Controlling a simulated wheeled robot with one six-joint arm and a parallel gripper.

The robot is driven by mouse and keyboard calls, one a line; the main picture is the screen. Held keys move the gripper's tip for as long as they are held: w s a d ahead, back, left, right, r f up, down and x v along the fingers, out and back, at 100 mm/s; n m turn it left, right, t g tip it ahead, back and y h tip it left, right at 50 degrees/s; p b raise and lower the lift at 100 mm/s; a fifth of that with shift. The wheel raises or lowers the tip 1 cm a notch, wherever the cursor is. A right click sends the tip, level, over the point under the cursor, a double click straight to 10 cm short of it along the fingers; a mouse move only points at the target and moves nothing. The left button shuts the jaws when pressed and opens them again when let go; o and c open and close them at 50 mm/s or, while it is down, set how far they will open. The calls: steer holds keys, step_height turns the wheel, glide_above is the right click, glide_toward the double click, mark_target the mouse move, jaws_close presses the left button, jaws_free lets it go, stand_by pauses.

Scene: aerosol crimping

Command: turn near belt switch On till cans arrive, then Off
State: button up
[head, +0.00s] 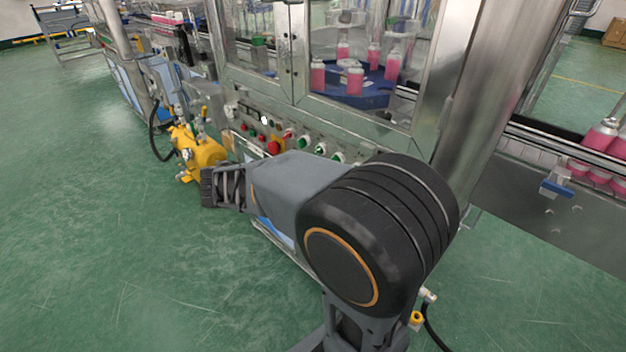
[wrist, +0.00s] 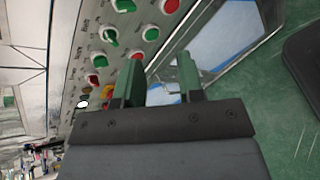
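The control panel (head: 250,123) on the machine front carries several green and red controls. In the head view, green rotary switches (head: 304,140) sit right of a red button (head: 273,147). The wrist view shows green switches (wrist: 110,36) and red buttons (wrist: 169,6) closer up. Their labels are too small to read, so I cannot tell which is the near belt switch. My gripper (head: 208,187) is in front of the panel. In the wrist view its two fingers (wrist: 160,82) are apart with nothing between them. I cannot tell whether one fingertip touches the panel.
Pink cans (head: 354,80) stand on a blue turntable (head: 376,95) behind the machine's windows. More pink cans (head: 600,135) stand on the belt at the right. A yellow pump (head: 203,152) is near the gripper at the machine's left. The green floor in front is clear.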

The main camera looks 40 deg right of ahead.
mark_target(315, 153)
steer(key=w+f+n+t+h+b, duration=0.2)
steer(key=w+n+h+b, duration=0.25)
steer(key=w, duration=0.25)
steer(key=shift+m+t+h, duration=0.3)
steer(key=shift+m+h, duration=0.05)
steer(key=d, duration=0.4)
steer(key=w+d+b, duration=0.1)
steer(key=d, duration=0.3)
steer(key=w+d+b, duration=0.1)
steer(key=d, duration=0.3)
steer(key=shift+w+d, duration=0.15)
steer(key=shift+c, duration=0.5)
jaws_close()
